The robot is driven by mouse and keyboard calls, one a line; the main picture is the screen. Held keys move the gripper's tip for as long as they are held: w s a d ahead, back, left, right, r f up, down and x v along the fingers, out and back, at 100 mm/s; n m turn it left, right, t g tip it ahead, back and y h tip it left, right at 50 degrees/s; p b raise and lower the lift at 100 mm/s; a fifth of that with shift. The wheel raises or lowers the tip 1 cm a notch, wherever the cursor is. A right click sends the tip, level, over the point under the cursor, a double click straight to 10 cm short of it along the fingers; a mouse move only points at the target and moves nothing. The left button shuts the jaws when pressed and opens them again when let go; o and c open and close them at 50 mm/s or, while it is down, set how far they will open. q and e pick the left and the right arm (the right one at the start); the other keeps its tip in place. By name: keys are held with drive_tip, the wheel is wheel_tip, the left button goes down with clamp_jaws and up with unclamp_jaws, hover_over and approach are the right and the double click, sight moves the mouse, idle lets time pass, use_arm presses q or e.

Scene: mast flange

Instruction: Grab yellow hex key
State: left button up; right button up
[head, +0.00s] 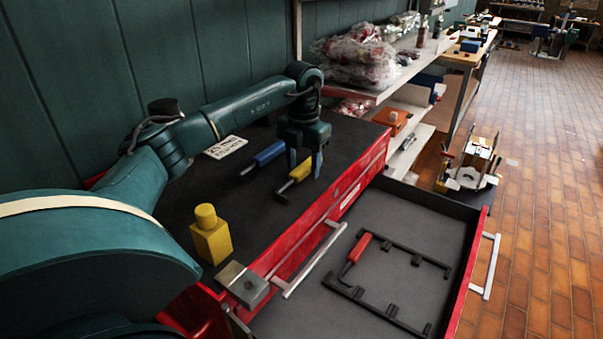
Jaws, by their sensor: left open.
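The yellow hex key (299,172) lies on the dark top of the red tool cabinet (180,206), its short metal end pointing toward the lower left. My left gripper (304,167) points down at its handle, with open fingers on either side of the handle. One finger hides part of the handle. I cannot tell whether the fingers touch it. My right gripper is not in view.
A blue hex key (263,155) lies just left of the yellow one. A yellow block with a knob (211,238) stands nearer. A paper label (226,147) lies behind. The open drawer (420,215) holds a red hex key (358,246) and a black holder (385,310).

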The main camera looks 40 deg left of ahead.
use_arm(q)
drive_tip(key=shift+c, duration=0.6)
clamp_jaws()
